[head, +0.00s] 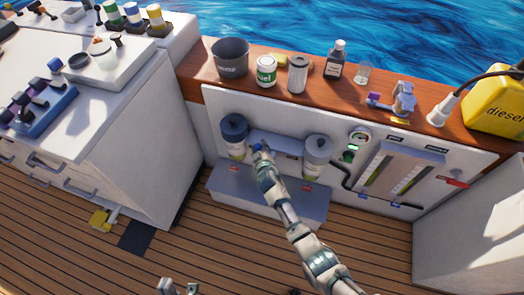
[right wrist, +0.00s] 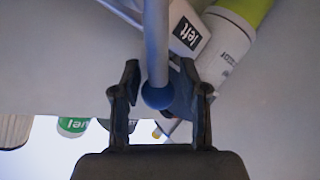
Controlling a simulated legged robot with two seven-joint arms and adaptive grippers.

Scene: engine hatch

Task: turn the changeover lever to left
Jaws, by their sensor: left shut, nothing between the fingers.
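The changeover lever shows in the right wrist view as a grey rod ending in a round blue knob (right wrist: 158,95). My right gripper (right wrist: 160,80) is open, with one finger on each side of the knob. A gap shows at the left finger; I cannot tell whether the right finger touches the knob. In the head view my right gripper (head: 262,152) is at the panel between two filters and hides most of the lever. My left gripper (head: 176,288) is shut and empty at the bottom edge.
A blue-topped filter (head: 234,130) and a grey-topped filter (head: 318,148) flank my right gripper closely. A grey step (head: 230,190) is below. The wooden shelf (head: 205,88) above holds a bucket (head: 231,57), bottles and a yellow diesel can (head: 497,108).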

